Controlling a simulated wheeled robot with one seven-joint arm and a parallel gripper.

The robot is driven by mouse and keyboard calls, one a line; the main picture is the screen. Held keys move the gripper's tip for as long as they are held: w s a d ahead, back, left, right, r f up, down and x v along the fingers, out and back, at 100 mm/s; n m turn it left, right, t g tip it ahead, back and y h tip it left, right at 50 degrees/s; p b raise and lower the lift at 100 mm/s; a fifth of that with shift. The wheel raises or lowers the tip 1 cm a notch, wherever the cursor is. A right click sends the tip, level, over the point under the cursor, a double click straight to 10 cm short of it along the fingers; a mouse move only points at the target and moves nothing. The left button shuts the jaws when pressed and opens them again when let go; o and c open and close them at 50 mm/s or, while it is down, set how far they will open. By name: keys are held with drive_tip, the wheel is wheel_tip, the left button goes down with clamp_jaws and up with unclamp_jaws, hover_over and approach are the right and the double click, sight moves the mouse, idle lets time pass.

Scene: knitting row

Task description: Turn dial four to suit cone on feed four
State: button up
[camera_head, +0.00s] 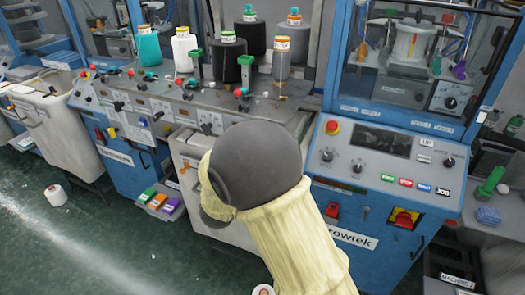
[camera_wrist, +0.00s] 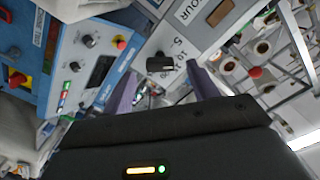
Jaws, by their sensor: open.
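A black dial knob (camera_wrist: 160,63) sits on a pale plate in the wrist view, with printed marks around it, one reading 5. Lettering above looks like "FOUR", but it is cut off. My gripper (camera_wrist: 161,88) is open, its two fingers short of the knob, one to either side of it; no contact shows. In the head view my arm hides the gripper and part of the panel. Several yarn cones stand on the panel's back ledge: teal (camera_head: 148,46), white (camera_head: 185,50), black (camera_head: 229,58) and grey (camera_head: 281,62). I cannot tell which is on feed four.
More black dials (camera_head: 158,116) line the sloping panel. A blue machine (camera_head: 382,150) with a screen and red emergency button (camera_head: 332,127) stands right of my arm. Small coloured boxes (camera_head: 158,201) sit low at the front. A white cone (camera_head: 56,195) lies on the open green floor.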

drive_tip(key=b+v, duration=0.2)
drive_tip(key=v, duration=1)
drive_tip(key=shift+s, duration=0.3)
drive_tip(key=shift+w, duration=0.1)
drive_tip(key=w+d+f+n+g+y+p, duration=0.2)
drive_tip(key=w+d+n+g+y+p, duration=0.1)
drive_tip(key=w+d+n+g+y, duration=0.35)
drive_tip(key=s+d+f+n+g+p, duration=0.3)
drive_tip(key=s+d+n+g, duration=0.2)
drive_tip(key=s+d, duration=1.2)
drive_tip(key=d+g, duration=0.1)
drive_tip(key=g, duration=0.2)
drive_tip(key=shift+d, duration=0.25)
